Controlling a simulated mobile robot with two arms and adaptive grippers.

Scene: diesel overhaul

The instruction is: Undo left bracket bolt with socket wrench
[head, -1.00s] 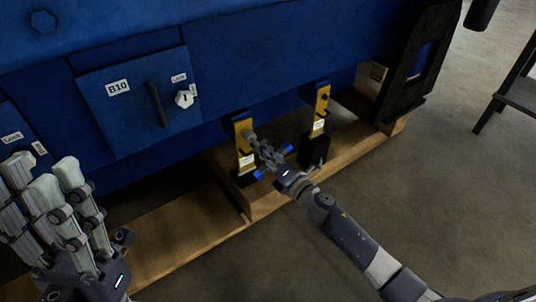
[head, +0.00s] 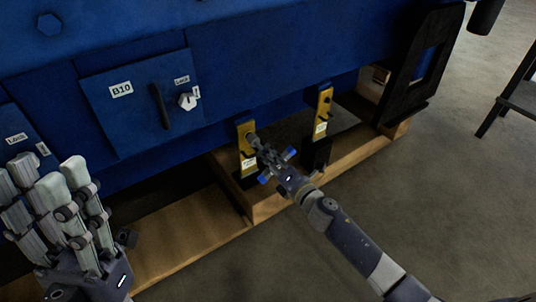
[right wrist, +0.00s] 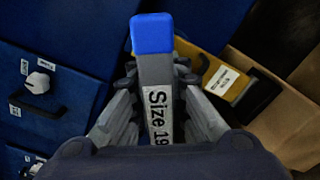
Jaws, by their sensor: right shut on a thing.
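The left bracket (head: 240,135) is a yellow upright piece on the lower edge of the blue engine housing. My right gripper (head: 275,165) is in front of it, shut on the socket wrench (head: 289,153), which has blue handle ends. The wrench's socket end points at the bolt area of the left bracket and seems to meet it; the bolt is hidden. In the right wrist view the wrench (right wrist: 158,85) reads "Size 19" and lies between the fingers. My left gripper (head: 55,195) is open and empty at the lower left.
A second yellow bracket (head: 323,108) stands to the right. The blue housing (head: 260,65) has a B10 panel (head: 125,95) with a black handle and a white lock knob (head: 188,101). A wooden pallet (head: 185,232) lies beneath.

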